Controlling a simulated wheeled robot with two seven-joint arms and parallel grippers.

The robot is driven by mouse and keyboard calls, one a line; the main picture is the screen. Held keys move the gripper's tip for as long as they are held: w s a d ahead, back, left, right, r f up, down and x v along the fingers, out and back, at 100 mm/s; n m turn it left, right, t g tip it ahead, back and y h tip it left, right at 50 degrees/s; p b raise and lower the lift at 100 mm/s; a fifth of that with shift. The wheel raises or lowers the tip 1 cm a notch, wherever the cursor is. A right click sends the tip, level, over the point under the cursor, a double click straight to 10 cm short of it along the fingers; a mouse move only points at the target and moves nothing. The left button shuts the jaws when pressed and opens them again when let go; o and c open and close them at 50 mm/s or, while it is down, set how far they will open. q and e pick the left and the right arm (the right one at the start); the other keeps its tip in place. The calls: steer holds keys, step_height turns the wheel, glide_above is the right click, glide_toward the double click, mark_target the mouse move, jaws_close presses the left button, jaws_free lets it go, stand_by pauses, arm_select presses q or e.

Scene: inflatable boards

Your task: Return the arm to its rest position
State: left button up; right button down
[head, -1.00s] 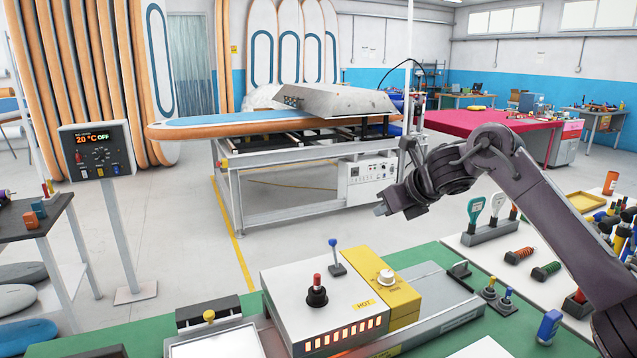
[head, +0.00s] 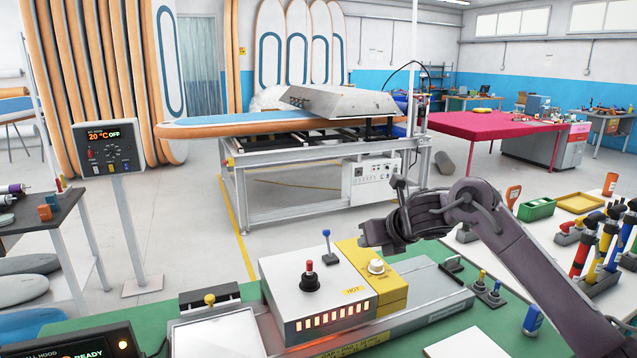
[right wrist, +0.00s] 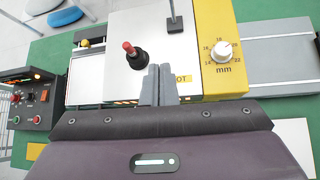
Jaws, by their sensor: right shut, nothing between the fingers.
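My right arm comes in from the lower right in the head view. Its gripper (head: 362,243) is over the back right of the white and yellow machine, above the bench. In the right wrist view the two grey fingers (right wrist: 158,85) are together and empty. They point toward the machine's red-topped black knob (right wrist: 134,54); they look apart from it, though the gap is hard to judge. My left gripper is not in view.
The heated machine (head: 312,293) with its glowing front and HOT label stands on the green bench (head: 235,262). Its blue-topped lever (head: 327,246) and yellow dial block (head: 385,290) rise close to my gripper. Bottles and tools crowd the right side. A control stand (head: 108,148) stands left.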

steer(key=s+a+f+m+t, duration=0.1)
steer(key=s+a+f+m, duration=0.3)
steer(key=s+f+m, duration=0.25)
steer(key=s+a+f+m, duration=0.3)
steer(key=s+f+m, duration=0.2)
steer(key=f+m, duration=0.25)
steer(key=s+d+f+m+g+h, duration=0.2)
steer(key=s+d+f+m, duration=0.25)
steer(key=s+m, duration=0.45)
steer(key=s+d+f+m+g+h, duration=0.1)
steer(key=s+d+f+m+g, duration=0.15)
steer(key=s+d+m, duration=0.6)
steer(key=s+d+f+m+g+h, duration=0.15)
steer(key=s+d+f+m, duration=0.35)
steer(key=s, duration=0.7)
step_height(320, 180, down, 28)
steer(key=s+a+m+g, duration=0.1)
steer(key=s+a, duration=0.1)
steer(key=s+d+f, duration=0.1)
steer(key=s+f, duration=0.8)
steer(key=s+d+f+g, duration=0.1)
steer(key=s+d+f, duration=0.1)
steer(key=s+f, duration=0.8)
steer(key=shift+d+h, duration=0.25)
steer(key=shift+h, duration=0.1)
steer(key=shift+s, duration=0.1)
